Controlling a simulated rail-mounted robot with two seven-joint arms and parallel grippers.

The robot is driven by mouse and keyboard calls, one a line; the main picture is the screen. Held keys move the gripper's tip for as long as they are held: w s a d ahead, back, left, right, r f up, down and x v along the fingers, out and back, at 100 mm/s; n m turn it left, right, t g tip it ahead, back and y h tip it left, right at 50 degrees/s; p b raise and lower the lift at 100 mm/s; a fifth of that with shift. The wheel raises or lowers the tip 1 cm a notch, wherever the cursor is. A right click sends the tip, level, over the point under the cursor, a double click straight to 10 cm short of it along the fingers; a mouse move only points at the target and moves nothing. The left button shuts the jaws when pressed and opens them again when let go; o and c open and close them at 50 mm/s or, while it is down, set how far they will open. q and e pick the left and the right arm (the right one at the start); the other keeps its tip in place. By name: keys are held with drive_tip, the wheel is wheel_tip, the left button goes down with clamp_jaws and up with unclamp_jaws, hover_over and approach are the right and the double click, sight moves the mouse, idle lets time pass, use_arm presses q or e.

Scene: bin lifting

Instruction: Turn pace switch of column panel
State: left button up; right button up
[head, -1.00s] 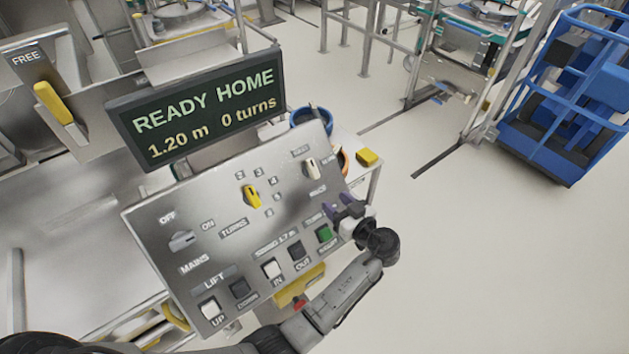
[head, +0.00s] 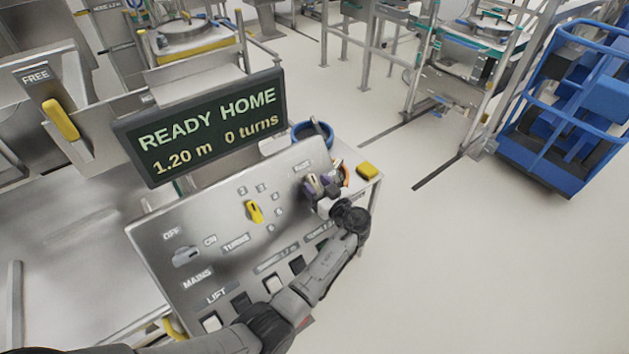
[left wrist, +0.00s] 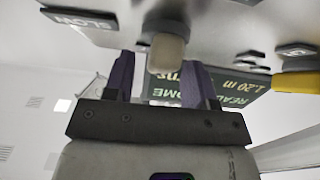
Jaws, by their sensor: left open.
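The column panel (head: 210,225) is a tilted grey metal board. The pace switch is a pale knob at its upper right; it shows in the left wrist view (left wrist: 167,52), close in front of my jaws, near a SLOW label (left wrist: 80,20). My left gripper (head: 318,186) has purple fingers and is open at the knob in the head view. In the left wrist view the fingers (left wrist: 160,75) stand on either side of the knob's line, with a gap visible; I cannot tell whether they touch it. My right gripper is not in view.
The display (head: 210,125) above the panel reads READY HOME, 1.20 m, 0 turns. A yellow turns knob (head: 254,211) and a grey mains knob (head: 186,257) sit on the panel. A yellow block (head: 367,170) lies beyond. Floor to the right is clear, up to a blue cage (head: 565,120).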

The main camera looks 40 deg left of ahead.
use_arm(q)
drive_tip(key=shift+w+a, duration=0.15)
drive_tip(key=shift+a, duration=0.55)
drive_tip(key=shift+c, duration=0.4)
drive_tip(key=c, duration=0.5)
